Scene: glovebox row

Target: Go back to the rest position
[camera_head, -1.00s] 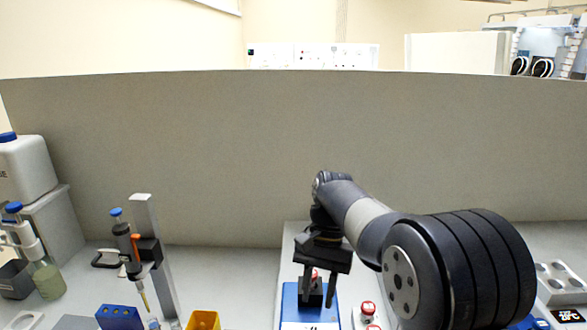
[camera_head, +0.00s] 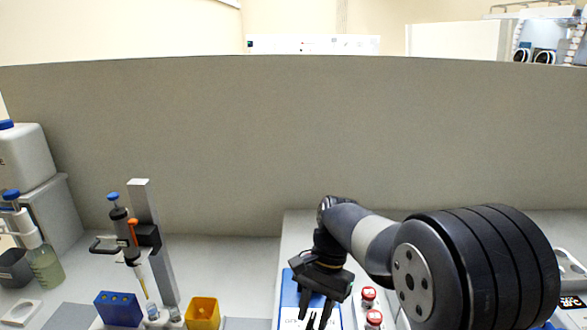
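My gripper (camera_head: 316,316) hangs at the lower middle of the head view, fingers pointing down, in front of a blue-edged board with a white label (camera_head: 288,292). Its dark fingers stand apart and no held object shows between them. The lower ends are close to the picture's bottom edge. My arm reaches in from the right and hides part of the bench behind it.
Two red-capped vials (camera_head: 368,293) stand just right of my gripper. A yellow box (camera_head: 203,312), a blue rack (camera_head: 119,309) and a pipette on a stand (camera_head: 124,230) are at left. A grey panel (camera_head: 250,140) closes the back.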

